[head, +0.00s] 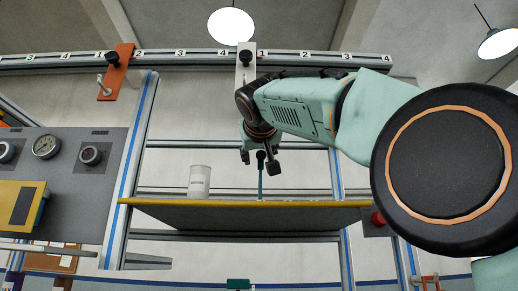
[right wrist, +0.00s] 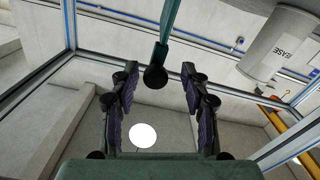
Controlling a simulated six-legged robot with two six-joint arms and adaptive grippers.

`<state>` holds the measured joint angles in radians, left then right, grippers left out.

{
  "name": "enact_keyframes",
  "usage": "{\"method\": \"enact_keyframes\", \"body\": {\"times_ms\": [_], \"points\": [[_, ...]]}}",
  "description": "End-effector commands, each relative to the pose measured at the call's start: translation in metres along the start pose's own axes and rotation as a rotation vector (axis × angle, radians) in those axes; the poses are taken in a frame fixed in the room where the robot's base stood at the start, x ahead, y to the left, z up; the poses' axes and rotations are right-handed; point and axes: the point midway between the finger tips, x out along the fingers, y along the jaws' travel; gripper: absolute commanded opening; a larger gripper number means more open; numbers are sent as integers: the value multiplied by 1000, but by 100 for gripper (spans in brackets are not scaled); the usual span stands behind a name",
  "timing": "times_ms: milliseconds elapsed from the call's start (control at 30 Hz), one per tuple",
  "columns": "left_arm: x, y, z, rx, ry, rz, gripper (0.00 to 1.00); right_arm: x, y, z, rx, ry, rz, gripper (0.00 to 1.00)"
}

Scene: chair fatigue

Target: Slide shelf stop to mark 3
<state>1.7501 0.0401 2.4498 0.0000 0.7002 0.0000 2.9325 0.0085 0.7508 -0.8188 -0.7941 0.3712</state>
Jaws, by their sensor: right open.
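A teal upright rod (head: 261,180) with a black ball top stands at the yellow-edged shelf (head: 290,204). My right gripper (head: 259,162) points down over it, open, one finger to each side of the ball. In the right wrist view the black ball (right wrist: 155,76) shows between the open fingertips, with clear gaps on both sides. On the numbered rail (head: 200,58) above are a grey stop (head: 246,62) beside a mark 1 and an orange stop (head: 122,66) between 1 and 2. Several marks repeat, including 3 (head: 181,53). I cannot tell which part is the shelf stop.
A white canister (head: 199,180) stands on the shelf left of the rod; it also shows in the right wrist view (right wrist: 278,44). A grey gauge panel (head: 95,165) is at left. A red button (head: 378,218) sits at the shelf's right end. The shelf between looks clear.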

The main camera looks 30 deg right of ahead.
Motion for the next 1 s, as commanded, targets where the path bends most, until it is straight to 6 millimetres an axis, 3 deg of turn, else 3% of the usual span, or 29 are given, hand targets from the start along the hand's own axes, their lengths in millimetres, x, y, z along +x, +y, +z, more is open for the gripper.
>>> {"method": "enact_keyframes", "body": {"times_ms": [400, 900, 1000], "points": [[-3, 0, 0, 0, -1, 0, 73, 12, 0, 0, 1, 2, 0, 46], [-4, 0, 0, 0, -1, 0, 73, 11, 1, 0, 1, 2, 1, 5], [-4, 0, 0, 0, 0, 0, 73, 11, 1, -1, 1, 3, 1, 0]]}}
